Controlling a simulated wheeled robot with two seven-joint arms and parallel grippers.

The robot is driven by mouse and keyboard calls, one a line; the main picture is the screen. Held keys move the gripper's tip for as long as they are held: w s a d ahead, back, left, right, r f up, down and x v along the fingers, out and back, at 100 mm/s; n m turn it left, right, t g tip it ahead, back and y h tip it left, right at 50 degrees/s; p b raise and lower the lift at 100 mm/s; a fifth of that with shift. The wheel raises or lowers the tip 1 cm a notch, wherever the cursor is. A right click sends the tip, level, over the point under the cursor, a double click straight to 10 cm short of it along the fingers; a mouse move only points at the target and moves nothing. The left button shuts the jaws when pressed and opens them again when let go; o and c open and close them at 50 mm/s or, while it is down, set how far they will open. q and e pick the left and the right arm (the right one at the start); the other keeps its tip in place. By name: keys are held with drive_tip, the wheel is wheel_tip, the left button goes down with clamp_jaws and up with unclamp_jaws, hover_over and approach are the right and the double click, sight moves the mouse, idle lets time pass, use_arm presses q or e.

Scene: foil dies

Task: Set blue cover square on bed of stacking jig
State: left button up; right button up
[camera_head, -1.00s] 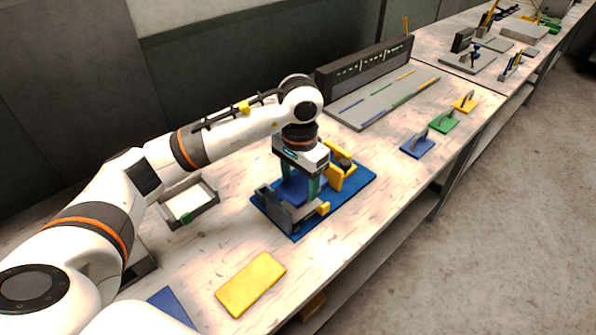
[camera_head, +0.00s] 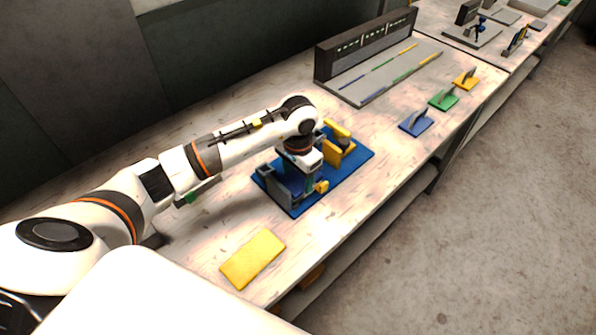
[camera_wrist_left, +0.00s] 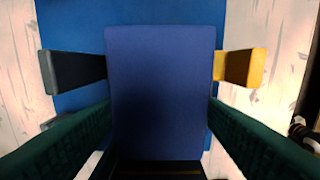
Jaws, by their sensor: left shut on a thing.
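The stacking jig (camera_head: 357,161) is a blue base plate with grey and yellow blocks on it, at the middle of the head view. My left gripper (camera_head: 299,184) points down over its near-left part, between the blocks. In the left wrist view its green fingers are shut on the sides of the blue cover (camera_wrist_left: 160,85). The cover lies between a dark grey block (camera_wrist_left: 75,70) and a yellow block (camera_wrist_left: 240,67), looking about square to them, above the blue plate (camera_wrist_left: 75,22). I cannot tell whether it touches the bed. In the head view the arm mostly hides the cover. My right gripper is out of view.
A yellow plate (camera_head: 252,259) lies in front of the jig. Handled blue (camera_head: 416,122), green (camera_head: 443,98) and yellow (camera_head: 466,79) pieces stand along the right edge. A grey fixture (camera_head: 385,75) is at the back. The bench between jig and front edge is clear.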

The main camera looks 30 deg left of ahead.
sight(298, 179)
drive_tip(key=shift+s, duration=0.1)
use_arm(q)
drive_tip(key=shift+f, duration=0.15)
drive_tip(key=o, duration=1.1)
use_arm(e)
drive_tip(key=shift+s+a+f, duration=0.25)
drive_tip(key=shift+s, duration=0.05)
use_arm(q)
drive_tip(key=shift+r, duration=0.35)
wheel_tip(298, 179, up, 12)
drive_tip(key=b, duration=0.3)
drive_tip(key=shift+f+b, duration=0.15)
drive_tip(key=shift+b, duration=0.2)
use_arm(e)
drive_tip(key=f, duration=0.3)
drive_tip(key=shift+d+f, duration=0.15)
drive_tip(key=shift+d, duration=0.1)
